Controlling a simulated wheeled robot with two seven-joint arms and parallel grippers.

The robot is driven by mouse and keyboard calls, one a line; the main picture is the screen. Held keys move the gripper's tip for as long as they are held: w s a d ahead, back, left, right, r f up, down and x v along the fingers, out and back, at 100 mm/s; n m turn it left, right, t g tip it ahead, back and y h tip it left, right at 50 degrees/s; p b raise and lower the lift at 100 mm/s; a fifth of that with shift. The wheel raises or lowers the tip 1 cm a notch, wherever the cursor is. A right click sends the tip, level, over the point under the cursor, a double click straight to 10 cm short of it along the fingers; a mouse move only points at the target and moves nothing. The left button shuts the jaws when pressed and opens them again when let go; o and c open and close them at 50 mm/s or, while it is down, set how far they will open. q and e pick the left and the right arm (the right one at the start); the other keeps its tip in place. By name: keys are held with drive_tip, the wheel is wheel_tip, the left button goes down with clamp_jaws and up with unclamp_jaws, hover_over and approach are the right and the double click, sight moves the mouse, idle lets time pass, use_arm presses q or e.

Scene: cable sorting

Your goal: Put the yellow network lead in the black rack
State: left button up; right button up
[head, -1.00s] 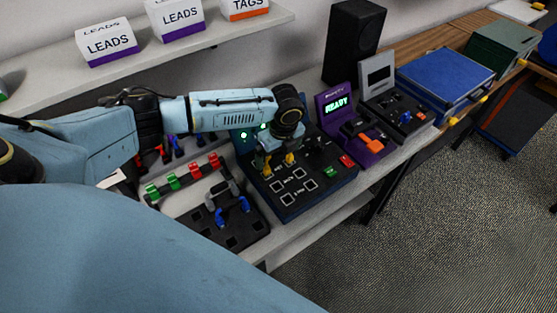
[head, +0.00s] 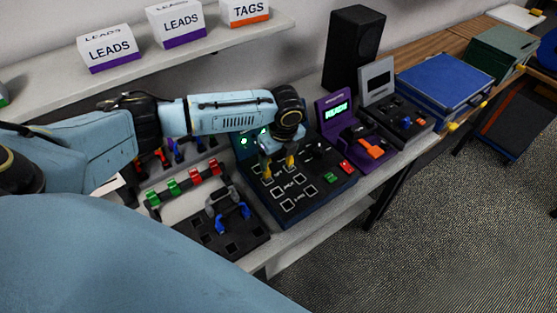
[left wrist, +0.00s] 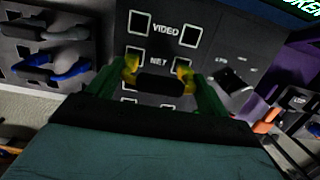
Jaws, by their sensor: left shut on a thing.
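The yellow network lead has two yellow ends and a dark middle. In the left wrist view, its yellow ends (left wrist: 183,72) are at the two NET squares of the dark panel (left wrist: 215,60); I cannot tell whether they are seated. My left gripper (left wrist: 160,84) is shut on the lead, its fingers on either side of the dark middle. In the head view, the left gripper (head: 279,165) reaches down over the panel (head: 325,185), partly hiding the lead. The black rack (head: 248,243), with square holes, lies left of the panel. My right gripper is not in view.
A blue lead (head: 233,219) and a grey lead (head: 216,201) sit in the rack; its front holes look empty. A rail with red and green clips (head: 174,187) stands behind it. A purple unit (head: 350,150) and a black speaker (head: 352,45) are to the right.

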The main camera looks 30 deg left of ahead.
use_arm(q)
wheel_tip(320, 180, up, 9)
drive_tip(key=shift+f, duration=0.1)
drive_tip(key=shift+r+p, duration=0.45)
drive_tip(key=shift+p, duration=0.1)
wheel_tip(320, 180, up, 2)
drive_tip(key=p, duration=0.3)
